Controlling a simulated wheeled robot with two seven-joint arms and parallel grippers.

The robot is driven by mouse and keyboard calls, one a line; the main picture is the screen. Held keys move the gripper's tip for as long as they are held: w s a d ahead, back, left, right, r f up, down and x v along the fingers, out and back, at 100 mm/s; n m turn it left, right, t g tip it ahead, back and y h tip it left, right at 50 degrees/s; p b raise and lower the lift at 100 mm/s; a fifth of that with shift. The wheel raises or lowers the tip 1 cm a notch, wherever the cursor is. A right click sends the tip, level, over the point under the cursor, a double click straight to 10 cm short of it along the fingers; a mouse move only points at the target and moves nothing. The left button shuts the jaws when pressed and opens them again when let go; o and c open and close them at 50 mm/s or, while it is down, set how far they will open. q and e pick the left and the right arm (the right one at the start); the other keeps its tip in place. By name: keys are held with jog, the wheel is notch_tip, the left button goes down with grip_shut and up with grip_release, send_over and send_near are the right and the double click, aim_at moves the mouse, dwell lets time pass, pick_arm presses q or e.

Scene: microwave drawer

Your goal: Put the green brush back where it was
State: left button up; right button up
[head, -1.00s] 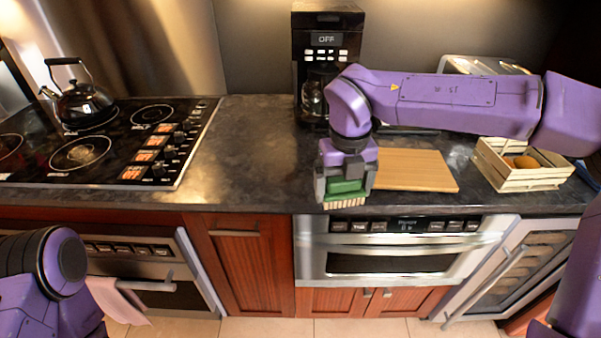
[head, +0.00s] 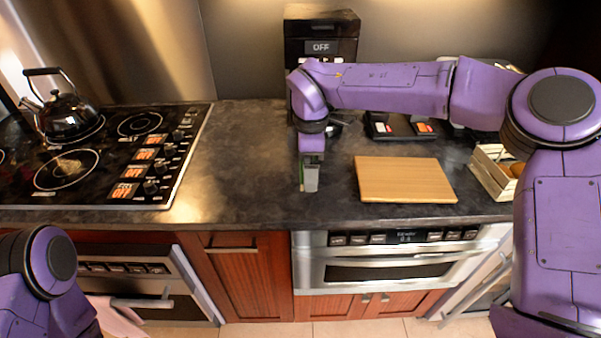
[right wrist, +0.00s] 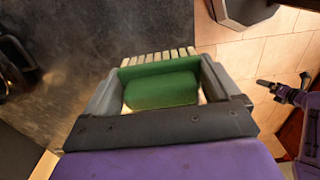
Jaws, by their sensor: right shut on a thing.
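My right gripper (head: 309,185) is shut on the green brush (right wrist: 160,90). In the right wrist view the green block lies between the two fingers, with a row of pale bristles along its far side. In the head view the gripper points down over the front part of the dark counter (head: 245,180), left of the cutting board; the brush is seen nearly edge-on and mostly hidden there. I cannot tell whether the brush touches the counter.
A wooden cutting board (head: 405,180) lies right of the gripper. A coffee maker (head: 320,28) stands behind my right arm. A slatted crate (head: 492,175) is partly hidden at the right. A stove (head: 110,160) with a kettle (head: 68,115) is left. Counter between stove and gripper is clear.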

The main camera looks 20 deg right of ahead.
aim_at(301, 173)
jog(key=w+f, duration=0.1)
jog(key=w+f+p, duration=0.1)
jog(key=f, duration=0.1)
jog(key=w+f+p, duration=0.1)
jog(key=w+f, duration=0.1)
jog(key=shift+a+f, duration=0.15)
jog(key=shift+a, duration=0.25)
notch_tip(301, 173, down, 3)
jog(key=shift+r, duration=0.1)
jog(key=shift+s+f, duration=0.15)
jog(key=shift+f, duration=0.05)
pick_arm(q)
notch_tip(301, 173, up, 3)
jog(key=shift+f, duration=0.2)
pick_arm(e)
jog(key=o, duration=0.7)
pick_arm(q)
jog(key=shift+r, duration=0.1)
pick_arm(e)
jog(key=shift+o, duration=0.2)
jog(key=shift+r, duration=0.1)
jog(key=shift+r, duration=0.3)
notch_tip(301, 173, up, 12)
jog(key=shift+f+b, duration=0.2)
jog(key=shift+b, duration=1.05)
pick_arm(q)
notch_tip(301, 173, down, 2)
jog(key=shift+f, duration=0.25)
